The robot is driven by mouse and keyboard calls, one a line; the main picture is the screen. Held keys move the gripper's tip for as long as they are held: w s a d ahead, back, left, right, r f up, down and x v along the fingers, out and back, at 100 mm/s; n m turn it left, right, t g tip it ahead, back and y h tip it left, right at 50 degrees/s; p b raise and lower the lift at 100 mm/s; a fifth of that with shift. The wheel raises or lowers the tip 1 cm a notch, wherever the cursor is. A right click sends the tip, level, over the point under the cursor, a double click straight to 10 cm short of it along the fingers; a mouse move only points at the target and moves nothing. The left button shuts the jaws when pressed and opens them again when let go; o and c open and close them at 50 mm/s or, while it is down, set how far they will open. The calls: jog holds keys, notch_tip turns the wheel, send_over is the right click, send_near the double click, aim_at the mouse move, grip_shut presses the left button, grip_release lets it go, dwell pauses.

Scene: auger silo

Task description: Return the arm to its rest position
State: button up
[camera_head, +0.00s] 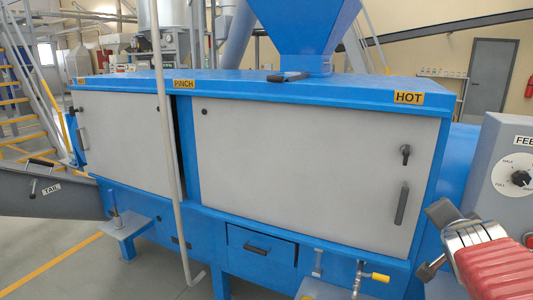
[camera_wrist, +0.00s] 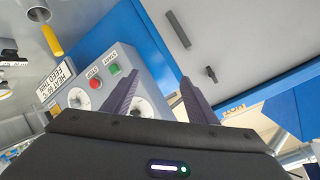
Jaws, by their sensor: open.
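My gripper (camera_wrist: 160,80) shows in the wrist view as two dark fingers standing apart, open, with nothing between them. I cannot make out the gripper's fingers in the head view. A red and silver part at that view's lower right may belong to my arm.
The dial box (camera_head: 515,205) is at right, a yellow-handled valve (camera_head: 375,277) low, a grey chute (camera_head: 40,198) left. Floor is clear at lower left.

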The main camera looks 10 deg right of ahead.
jog(key=s+a+f+n+g+y, duration=0.2)
jog(key=s+a+f+n, duration=0.2)
jog(key=a, duration=0.5)
jog(key=s+a+f+n+g+y, duration=0.1)
jog(key=s+a+f+n+y, duration=0.2)
jog(key=s+a+n, duration=0.3)
jog(key=s+a+f+n+g+y, duration=0.2)
jog(key=s+a+f+n, duration=0.3)
jog(key=a, duration=0.9)
jog(key=shift+a+f+g+y, duration=0.2)
jog(key=shift+f+g+y, duration=0.1)
jog(key=shift+y, duration=0.1)
jog(key=shift+c, duration=0.3)
